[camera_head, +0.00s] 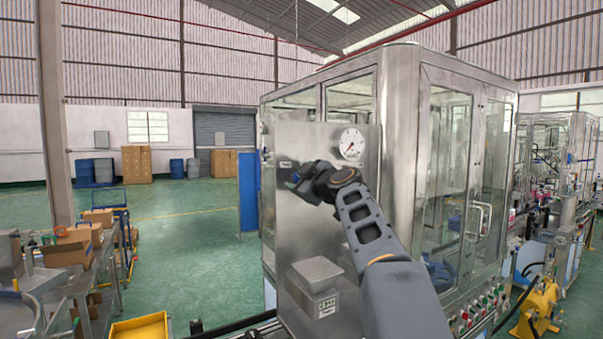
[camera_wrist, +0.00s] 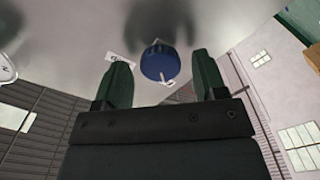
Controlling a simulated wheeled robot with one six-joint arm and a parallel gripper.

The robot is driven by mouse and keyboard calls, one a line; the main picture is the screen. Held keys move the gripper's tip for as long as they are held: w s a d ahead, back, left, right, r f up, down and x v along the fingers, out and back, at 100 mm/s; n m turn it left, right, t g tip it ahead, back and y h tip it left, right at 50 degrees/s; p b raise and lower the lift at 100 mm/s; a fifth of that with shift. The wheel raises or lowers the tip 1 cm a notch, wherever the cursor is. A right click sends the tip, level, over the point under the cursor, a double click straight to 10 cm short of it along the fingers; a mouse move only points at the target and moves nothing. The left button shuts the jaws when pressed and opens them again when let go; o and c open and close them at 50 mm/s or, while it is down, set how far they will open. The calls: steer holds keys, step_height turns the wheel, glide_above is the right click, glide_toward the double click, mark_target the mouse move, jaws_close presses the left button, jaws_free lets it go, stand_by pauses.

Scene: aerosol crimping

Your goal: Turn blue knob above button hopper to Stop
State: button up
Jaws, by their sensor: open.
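The blue knob (camera_wrist: 159,63) shows in the wrist view on a shiny metal panel, with small white labels beside it. My gripper (camera_wrist: 162,80) is open, its two green-tipped fingers pointing at the panel, one on each side of the knob in the picture. I cannot tell whether either finger touches it. In the head view my gripper (camera_head: 296,178) is at the upper left of the metal panel (camera_head: 300,230), and a bit of blue shows there, mostly hidden. The hopper (camera_head: 317,270) is a grey tray low on the same panel.
A round pressure gauge (camera_head: 351,143) sits on the panel to the right of my gripper. A large glass-and-steel cabinet (camera_head: 440,150) stands behind. A blue panel (camera_head: 248,190) stands to the left. Open green floor lies further left, beyond a workbench with boxes (camera_head: 75,250).

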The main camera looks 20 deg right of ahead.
steer(key=shift+w, duration=0.25)
steer(key=shift+c, duration=0.2)
steer(key=c, duration=0.9)
